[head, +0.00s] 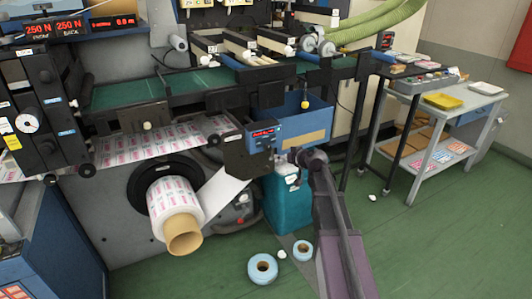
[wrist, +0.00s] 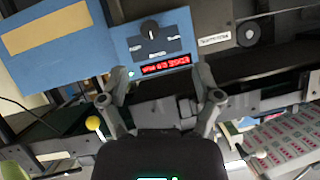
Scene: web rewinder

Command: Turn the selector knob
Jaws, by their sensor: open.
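The selector knob (wrist: 150,28) is a dark round knob on a blue control panel (wrist: 182,20) in the wrist view. A red lit display (wrist: 166,66) sits beside it on the same panel. In the head view my gripper (head: 304,156) is just below and right of the panel, seen small and dark.
A teal container (head: 287,205) stands below the panel. A printed roll (head: 174,207) and its web are left of it. Blue tape rolls (head: 262,268) lie on the green floor. A grey cart (head: 440,150) with trays stands at right, with open floor before it.

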